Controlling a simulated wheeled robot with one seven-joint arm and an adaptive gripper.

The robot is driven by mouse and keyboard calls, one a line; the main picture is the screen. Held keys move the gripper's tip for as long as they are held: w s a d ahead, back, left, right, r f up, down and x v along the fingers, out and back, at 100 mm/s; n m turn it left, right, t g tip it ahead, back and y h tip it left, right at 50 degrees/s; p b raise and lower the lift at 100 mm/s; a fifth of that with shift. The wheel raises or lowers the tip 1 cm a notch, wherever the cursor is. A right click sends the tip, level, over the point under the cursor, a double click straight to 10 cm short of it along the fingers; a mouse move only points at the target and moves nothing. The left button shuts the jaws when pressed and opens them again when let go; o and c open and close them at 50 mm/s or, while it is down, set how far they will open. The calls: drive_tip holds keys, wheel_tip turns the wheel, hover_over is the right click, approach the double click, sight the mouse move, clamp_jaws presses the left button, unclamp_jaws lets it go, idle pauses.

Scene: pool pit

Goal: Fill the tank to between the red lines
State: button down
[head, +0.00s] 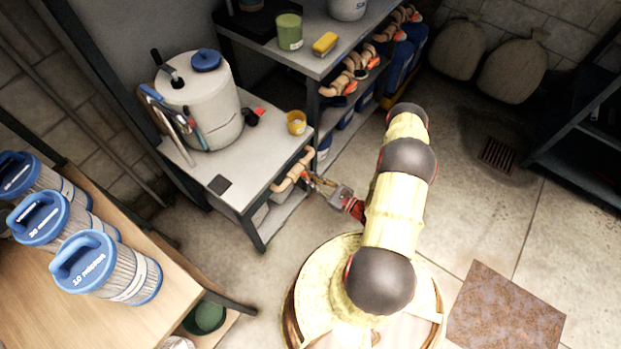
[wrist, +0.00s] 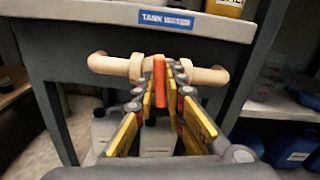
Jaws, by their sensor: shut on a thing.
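The white tank (head: 205,108), with a blue cap, stands on the grey bench in the head view. Its red lines and water level cannot be made out. A beige pipe (wrist: 108,65) runs along the bench's front below a blue "TANK WATER" label (wrist: 166,19); the pipe also shows in the head view (head: 294,170). An orange valve lever (wrist: 159,75) stands upright at the middle of the pipe. My gripper (wrist: 162,95) is shut on the lever, its yellow-padded fingers on either side. In the head view my gripper (head: 314,181) reaches the bench's front edge.
Similar valves line the shelf (head: 320,60) behind. Blue-capped filter cartridges (head: 105,268) stand on a wooden table. Floor right of my arm is largely clear.

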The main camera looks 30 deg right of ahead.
drive_tip(key=shift+n, duration=0.6)
drive_tip(key=c, duration=1.8)
unclamp_jaws()
drive_tip(key=shift+c, duration=0.2)
drive_tip(key=v, duration=1.2)
